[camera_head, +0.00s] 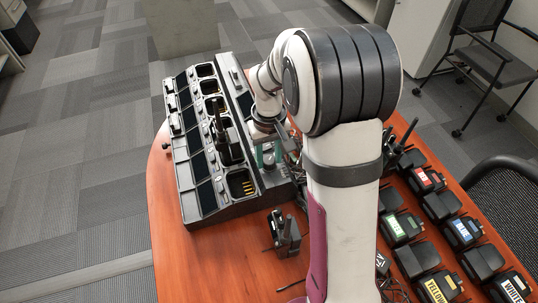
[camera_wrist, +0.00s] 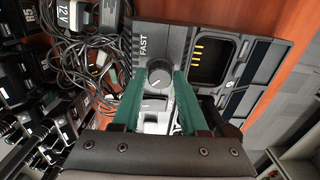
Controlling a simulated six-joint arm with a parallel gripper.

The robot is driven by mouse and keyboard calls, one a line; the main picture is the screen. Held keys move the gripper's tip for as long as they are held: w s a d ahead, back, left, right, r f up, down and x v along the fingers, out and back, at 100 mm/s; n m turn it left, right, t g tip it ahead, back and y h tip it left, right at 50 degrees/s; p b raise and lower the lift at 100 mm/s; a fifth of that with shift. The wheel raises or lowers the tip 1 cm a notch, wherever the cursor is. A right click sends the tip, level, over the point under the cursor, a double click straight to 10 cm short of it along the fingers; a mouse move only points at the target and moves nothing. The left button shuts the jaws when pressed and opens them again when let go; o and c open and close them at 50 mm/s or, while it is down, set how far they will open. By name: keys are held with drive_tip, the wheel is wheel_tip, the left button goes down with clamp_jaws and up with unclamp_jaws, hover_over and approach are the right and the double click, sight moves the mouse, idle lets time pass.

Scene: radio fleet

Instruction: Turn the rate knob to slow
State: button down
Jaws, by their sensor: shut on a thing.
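The rate knob (camera_wrist: 159,74) is a round dark grey dial on the end panel of the charger (camera_head: 215,208). The word FAST is printed on the panel beside the knob in the wrist view. A label for slow cannot be made out. My gripper (camera_wrist: 159,77) has its green fingers on either side of the knob, closed on it. In the head view my gripper (camera_head: 268,155) points down at the near right end of the charger. The knob is mostly hidden there by the fingers and the arm.
An empty charging pocket with gold contacts (camera_wrist: 198,50) lies beside the knob. One radio (camera_head: 228,145) stands in the charger. Tangled cables and a 12 V adapter (camera_wrist: 72,15) lie beside it. A loose black radio (camera_head: 284,232) stands in front. Several labelled radios (camera_head: 425,179) fill the table's right.

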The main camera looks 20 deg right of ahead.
sight(269, 160)
drive_tip(key=shift+c, duration=2.2)
unclamp_jaws()
wheel_tip(269, 160, up, 16)
drive_tip(key=shift+f, duration=0.1)
drive_tip(key=s+a+r+m+y, duration=0.1)
drive_tip(key=s+a, duration=0.2)
drive_tip(key=s, duration=0.3)
drive_tip(key=s+a+m, duration=0.1)
drive_tip(key=s+a, duration=0.2)
drive_tip(key=s, duration=0.2)
drive_tip(key=s+a+f+m, duration=0.2)
drive_tip(key=s+f, duration=0.5)
drive_tip(key=s, duration=0.7)
drive_tip(key=shift+m+y, duration=0.4)
drive_tip(key=shift+m, duration=0.5)
